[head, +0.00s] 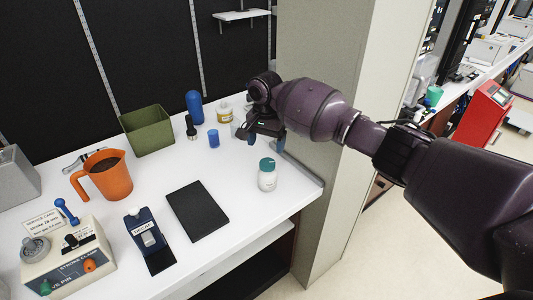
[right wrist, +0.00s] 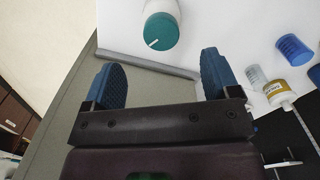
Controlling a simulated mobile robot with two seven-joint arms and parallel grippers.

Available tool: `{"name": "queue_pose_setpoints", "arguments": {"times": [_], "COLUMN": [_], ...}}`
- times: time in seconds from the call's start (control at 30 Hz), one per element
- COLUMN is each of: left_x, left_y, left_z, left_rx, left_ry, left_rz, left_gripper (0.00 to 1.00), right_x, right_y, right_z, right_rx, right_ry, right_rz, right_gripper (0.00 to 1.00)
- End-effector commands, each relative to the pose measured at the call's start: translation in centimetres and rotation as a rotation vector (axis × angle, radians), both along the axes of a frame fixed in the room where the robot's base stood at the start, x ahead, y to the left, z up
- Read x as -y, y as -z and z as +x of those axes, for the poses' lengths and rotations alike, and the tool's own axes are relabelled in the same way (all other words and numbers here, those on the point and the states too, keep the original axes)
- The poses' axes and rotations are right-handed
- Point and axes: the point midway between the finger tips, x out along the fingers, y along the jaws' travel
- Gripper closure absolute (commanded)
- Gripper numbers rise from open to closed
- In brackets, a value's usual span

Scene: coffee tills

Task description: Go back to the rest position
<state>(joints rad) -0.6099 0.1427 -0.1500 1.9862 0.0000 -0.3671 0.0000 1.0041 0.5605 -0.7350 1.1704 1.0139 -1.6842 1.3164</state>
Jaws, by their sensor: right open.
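My right gripper (head: 265,143) reaches in from the right in the head view, over the back right part of the white counter (head: 245,185). In the right wrist view its two blue fingertips (right wrist: 162,80) stand wide apart with nothing between them. A white jar with a teal lid (head: 267,175) stands upright on the counter, in front of the gripper and apart from it. The teal lid also shows in the right wrist view (right wrist: 161,31), beyond the fingertips. My left gripper is in neither view.
A beige pillar (head: 330,90) rises close to my right arm. A blue cup (head: 213,139), blue bottle (head: 194,107) and yellow-labelled jar (head: 225,114) stand left of the gripper. A green bin (head: 147,130), orange jug (head: 107,178) and black pad (head: 197,210) are farther left.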

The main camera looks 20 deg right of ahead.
Motion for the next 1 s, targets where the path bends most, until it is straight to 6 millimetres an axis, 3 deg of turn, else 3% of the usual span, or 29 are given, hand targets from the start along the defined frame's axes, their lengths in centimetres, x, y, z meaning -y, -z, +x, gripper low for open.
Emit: {"name": "queue_pose_setpoints", "arguments": {"times": [0.2, 0.47, 0.57, 0.77, 0.9, 1.0], "left_x": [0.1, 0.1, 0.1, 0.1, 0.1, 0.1], "left_y": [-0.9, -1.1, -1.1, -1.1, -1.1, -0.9], "left_z": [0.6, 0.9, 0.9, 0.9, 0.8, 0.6], "left_rx": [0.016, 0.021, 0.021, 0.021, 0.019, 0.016], "left_ry": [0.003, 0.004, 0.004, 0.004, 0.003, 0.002], "left_rz": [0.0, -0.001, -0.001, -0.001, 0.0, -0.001], "left_gripper": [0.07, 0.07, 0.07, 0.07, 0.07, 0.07], "right_x": [0.0, -0.4, -1.2, -4.8, -7.3, -8.6], "right_y": [-2.6, -3.2, -3.7, -8.2, -9.4, -9.2], "right_z": [0.0, 0.7, 2.6, 6.3, 6.7, 6.1], "right_rx": [0.001, 0.042, 0.175, 0.551, 0.773, 0.927], "right_ry": [0.0, -0.11, -0.258, -0.591, -0.782, -0.897], "right_rz": [0.001, 0.023, 0.028, -0.001, -0.033, -0.065], "right_gripper": [0.18, 0.18, 0.18, 0.18, 0.18, 0.18]}}
